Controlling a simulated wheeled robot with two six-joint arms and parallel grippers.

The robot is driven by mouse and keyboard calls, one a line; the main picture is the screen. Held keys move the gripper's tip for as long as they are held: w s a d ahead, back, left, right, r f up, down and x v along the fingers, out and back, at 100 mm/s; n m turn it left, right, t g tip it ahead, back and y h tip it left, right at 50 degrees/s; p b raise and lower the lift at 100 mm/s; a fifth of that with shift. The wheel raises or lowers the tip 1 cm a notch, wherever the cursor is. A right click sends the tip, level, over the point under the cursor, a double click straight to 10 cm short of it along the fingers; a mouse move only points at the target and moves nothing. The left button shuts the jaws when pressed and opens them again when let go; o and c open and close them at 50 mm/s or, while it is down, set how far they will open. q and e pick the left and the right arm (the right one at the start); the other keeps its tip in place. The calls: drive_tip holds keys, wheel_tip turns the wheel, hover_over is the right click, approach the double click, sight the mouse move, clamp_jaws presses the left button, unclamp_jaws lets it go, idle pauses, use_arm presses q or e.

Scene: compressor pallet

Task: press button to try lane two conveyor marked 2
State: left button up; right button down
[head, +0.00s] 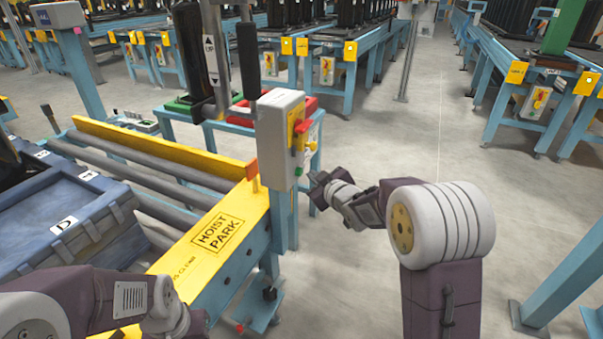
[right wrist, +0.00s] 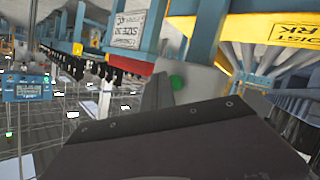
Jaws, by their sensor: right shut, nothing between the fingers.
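A grey control box (head: 281,140) stands on a blue post at the end of the roller conveyor. It has a red lever (head: 303,126) and a green button (head: 299,171) low on its right side. My right gripper (head: 318,184) is shut and empty, just right of that button with a small gap apparent. In the right wrist view a green round spot (right wrist: 178,83), probably the button, shows beyond the dark gripper body. A 2 marking for the lane is not readable on this box. My left arm is at the bottom left; its fingers are out of view.
The conveyor's yellow end rail (head: 215,235) reads HOIST PARK. A blue crate (head: 70,215) marked D sits on its rollers. Other blue conveyors with yellow tags, such as this tag (head: 517,73), stand behind and right. The grey floor (head: 345,270) beside my right arm is clear.

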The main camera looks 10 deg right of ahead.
drive_tip(key=shift+w+a, duration=0.1)
drive_tip(key=shift+a, duration=0.05)
drive_tip(key=shift+w+a, duration=0.15)
drive_tip(key=shift+a, duration=0.05)
drive_tip(key=shift+w+a, duration=0.3)
drive_tip(key=shift+a, duration=0.15)
idle(0.9)
drive_tip(key=shift+d, duration=0.1)
drive_tip(key=shift+s+d, duration=0.5)
drive_tip(key=shift+d, duration=0.15)
drive_tip(key=s+d, duration=0.1)
drive_tip(key=d, duration=0.1)
drive_tip(key=s+d+p, duration=0.1)
drive_tip(key=s+d, duration=0.1)
drive_tip(key=shift+d, duration=0.1)
idle(0.4)
drive_tip(key=shift+w, duration=0.1)
